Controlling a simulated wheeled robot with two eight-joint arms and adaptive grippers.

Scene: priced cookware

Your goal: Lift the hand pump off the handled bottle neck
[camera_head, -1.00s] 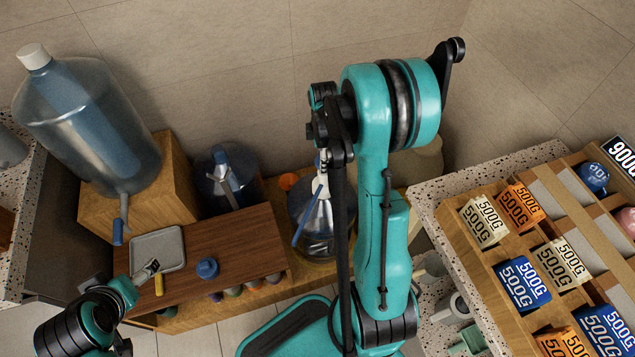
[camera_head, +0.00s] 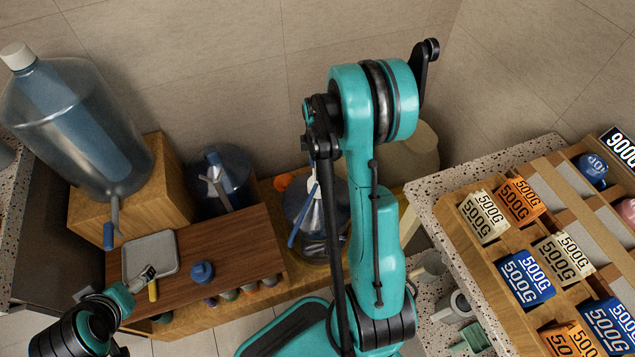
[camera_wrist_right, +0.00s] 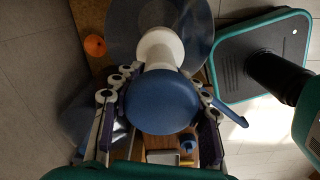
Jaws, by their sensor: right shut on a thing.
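In the wrist view, the hand pump shows its round blue top (camera_wrist_right: 163,98), white collar (camera_wrist_right: 160,47) and blue spout (camera_wrist_right: 230,114). My right gripper (camera_wrist_right: 163,84) is shut on the pump, a finger at each side. The clear bottle (camera_wrist_right: 190,22) lies behind the collar. In the head view, this bottle (camera_head: 311,236) stands on the wooden shelf, partly hidden by my right arm, with the blue spout (camera_head: 303,213) slanting in front. I cannot tell whether the pump is clear of the neck. My left gripper (camera_head: 149,274) is near the grey tray (camera_head: 150,250); its opening is unclear.
A large capped bottle (camera_head: 75,125) stands on a wooden block at left. Another bottle with a pump (camera_head: 217,182) stands behind the brown top (camera_head: 225,240), which carries a blue knob-like item (camera_head: 202,271). A sloped rack of price blocks (camera_head: 525,277) is at right.

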